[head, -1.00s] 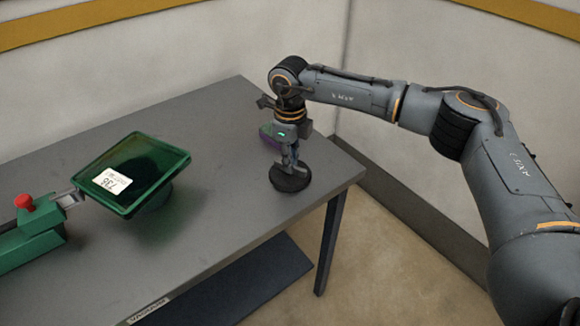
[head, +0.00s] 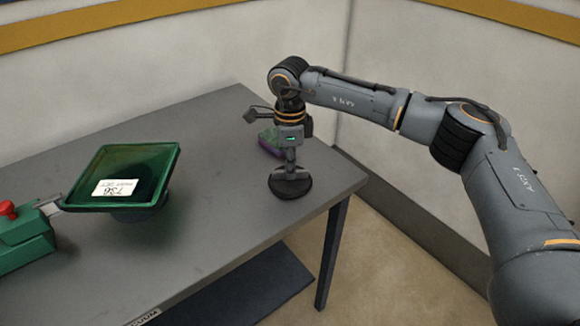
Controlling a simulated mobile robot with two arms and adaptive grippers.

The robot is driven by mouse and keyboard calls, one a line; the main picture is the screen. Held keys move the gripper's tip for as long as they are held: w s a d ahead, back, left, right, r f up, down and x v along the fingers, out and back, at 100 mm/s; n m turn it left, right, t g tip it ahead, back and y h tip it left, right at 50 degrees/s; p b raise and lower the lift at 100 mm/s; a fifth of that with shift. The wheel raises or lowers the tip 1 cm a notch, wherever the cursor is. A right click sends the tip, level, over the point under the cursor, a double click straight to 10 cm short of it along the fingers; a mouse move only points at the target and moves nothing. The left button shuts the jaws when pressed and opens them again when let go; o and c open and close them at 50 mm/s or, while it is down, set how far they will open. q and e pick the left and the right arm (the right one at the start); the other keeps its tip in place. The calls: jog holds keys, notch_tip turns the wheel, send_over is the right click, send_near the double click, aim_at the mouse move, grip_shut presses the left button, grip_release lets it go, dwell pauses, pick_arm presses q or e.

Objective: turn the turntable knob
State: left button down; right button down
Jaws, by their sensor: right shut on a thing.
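The turntable knob (head: 291,188) is a round black disc low on the grey table, near its right end. My right gripper (head: 290,174) points straight down onto it from above, with its fingers shut on the knob's raised middle part. The fingers cover that part, so only the round base shows clearly. A green square tray (head: 172,168) with a white label stands on a round base on the left half of the table. My left gripper is out of view.
A green block with a red button (head: 8,208) sits at the left picture edge, close to the tray. A green and purple object (head: 269,141) lies behind my right gripper, partly hidden. The table (head: 220,215) is bare between tray and knob. Walls stand behind.

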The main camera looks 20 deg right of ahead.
jog(key=shift+r, duration=0.1)
jog(key=c, duration=1.4)
grip_release()
notch_tip(320, 180, up, 12)
